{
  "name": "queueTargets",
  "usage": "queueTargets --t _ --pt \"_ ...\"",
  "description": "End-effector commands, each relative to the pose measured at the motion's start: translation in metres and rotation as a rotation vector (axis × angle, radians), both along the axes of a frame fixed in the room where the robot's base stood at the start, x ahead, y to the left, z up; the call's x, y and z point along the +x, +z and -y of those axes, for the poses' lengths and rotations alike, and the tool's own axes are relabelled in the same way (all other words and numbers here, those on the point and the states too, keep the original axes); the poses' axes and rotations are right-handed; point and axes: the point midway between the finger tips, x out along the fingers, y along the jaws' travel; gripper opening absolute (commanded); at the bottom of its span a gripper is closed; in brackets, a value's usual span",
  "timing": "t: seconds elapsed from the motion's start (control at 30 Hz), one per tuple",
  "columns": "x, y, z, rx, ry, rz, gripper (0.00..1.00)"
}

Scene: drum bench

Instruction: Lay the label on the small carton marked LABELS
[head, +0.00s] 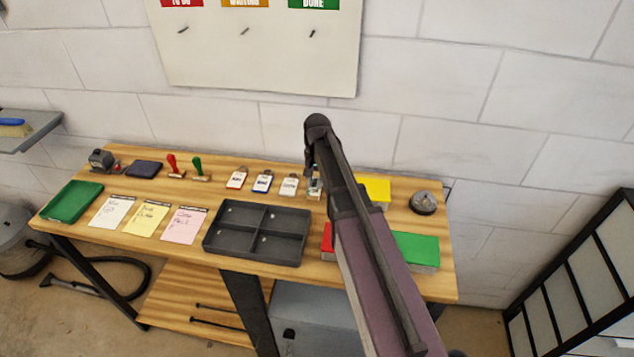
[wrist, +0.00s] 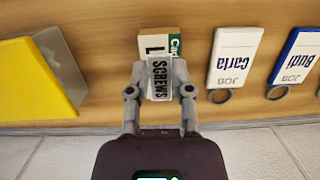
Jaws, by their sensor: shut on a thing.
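A white label (wrist: 158,82) printed SCREWS is between the fingers of my gripper (wrist: 160,88) in the wrist view. The gripper is shut on it. Just beyond and partly behind the label is a small carton (wrist: 152,45), with a white face showing an L and a green part with cut-off lettering. The label and fingers hide the rest of its marking. I cannot tell whether the label touches the carton. In the head view my gripper (head: 314,190) is low over the back of the bench, and my arm hides much of that spot.
Job tags Carla (wrist: 234,55) and Budi (wrist: 296,58) lie to the right in the wrist view; a yellow box (wrist: 35,80) stands left. On the bench are a dark divided tray (head: 254,231), a green box (head: 416,250) and a round dark item (head: 424,203). A wall is behind.

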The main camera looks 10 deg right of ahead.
Motion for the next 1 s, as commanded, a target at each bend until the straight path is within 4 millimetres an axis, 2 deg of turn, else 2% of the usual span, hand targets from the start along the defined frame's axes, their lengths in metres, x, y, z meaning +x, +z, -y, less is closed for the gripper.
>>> queueTargets --t 0.73,0.77,0.8,0.87,1.0 --pt "0.0001 -0.0046 -0.0004 0.0 0.001 0.0 0.13" --pt "0.0001 -0.0046 -0.0004 0.0 0.001 0.0 0.37" --pt "0.0001 -0.0046 -0.0004 0.0 0.001 0.0 0.49" --pt "0.0001 -0.0046 -0.0004 0.0 0.001 0.0 0.67" --pt "0.0 -0.0046 -0.0005 0.0 0.001 0.0 0.69"
